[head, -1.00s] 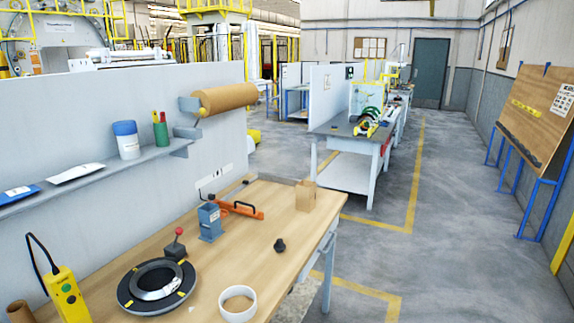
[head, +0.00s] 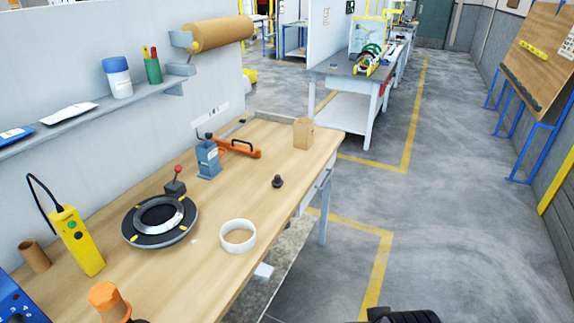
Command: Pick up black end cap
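A small black end cap (head: 277,182) stands on the wooden workbench (head: 225,285), close to its right-hand edge, with bare wood around it. It is a dark, stubby piece with a narrower top. I cannot make out my gripper in the head view. A black ribbed part shows at the bottom edge, right of centre, cut off by the frame; I cannot tell which part it is.
A white ring (head: 238,236), a black turntable ring (head: 160,221), a cardboard box (head: 303,133), a blue stand (head: 208,159) and an orange-handled tool (head: 243,149) stand around the cap. An orange-topped item (head: 106,298) is in front. Grey floor (head: 460,220) is free to the right.

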